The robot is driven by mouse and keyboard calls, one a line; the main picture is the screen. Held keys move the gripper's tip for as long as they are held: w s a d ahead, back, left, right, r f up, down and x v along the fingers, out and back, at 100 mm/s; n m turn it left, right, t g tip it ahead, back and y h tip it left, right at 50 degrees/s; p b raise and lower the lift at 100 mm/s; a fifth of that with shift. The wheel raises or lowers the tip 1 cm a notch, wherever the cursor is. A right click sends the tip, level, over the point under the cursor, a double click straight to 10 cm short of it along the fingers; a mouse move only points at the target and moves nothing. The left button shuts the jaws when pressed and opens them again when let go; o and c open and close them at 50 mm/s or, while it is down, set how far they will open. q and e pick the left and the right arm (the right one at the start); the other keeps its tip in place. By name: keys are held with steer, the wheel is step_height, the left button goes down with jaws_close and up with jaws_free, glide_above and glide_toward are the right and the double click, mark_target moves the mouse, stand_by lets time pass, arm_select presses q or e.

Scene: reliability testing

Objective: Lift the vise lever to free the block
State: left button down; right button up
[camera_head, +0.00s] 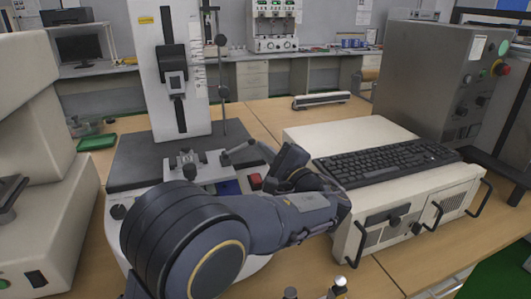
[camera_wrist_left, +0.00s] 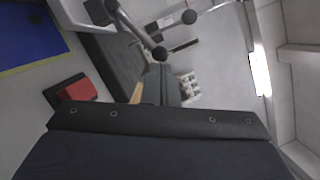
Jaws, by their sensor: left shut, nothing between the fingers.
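The vise (camera_head: 195,165) sits on the dark plate of a white tester, below its upright column. Its lever (camera_head: 238,150) sticks out to the right, tilted up, with a dark knob at its end. In the left wrist view a metal lever with a dark ball knob (camera_wrist_left: 160,53) shows at the upper middle. I cannot make out the block in the vise. My left gripper (camera_head: 292,158) is shut and empty, right of the lever and apart from it in the head view. Its dark body (camera_wrist_left: 160,120) fills the lower wrist view. My right gripper is not in view.
A red switch (camera_head: 255,181) and a blue panel (camera_head: 228,187) are on the tester's front. A keyboard (camera_head: 385,159) lies on a white cabinet (camera_head: 345,135) to the right. A grey control box (camera_head: 430,80) stands behind it. A white machine (camera_head: 45,170) stands left.

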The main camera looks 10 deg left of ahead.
arm_select(q)
steer(key=shift+r+n, duration=0.3)
steer(key=s+a+r+n+g+h+b, duration=0.1)
steer(key=s+a+r+n+b, duration=0.1)
steer(key=n, duration=0.4)
steer(key=s+a+r+n+g+h+b, duration=0.1)
steer(key=a+r+n+h+b, duration=0.1)
steer(key=n+b, duration=0.4)
step_height(320, 180, up, 3)
steer(key=shift+s+a+f, duration=0.1)
steer(key=shift+s+a, duration=0.3)
steer(key=shift+a, duration=0.4)
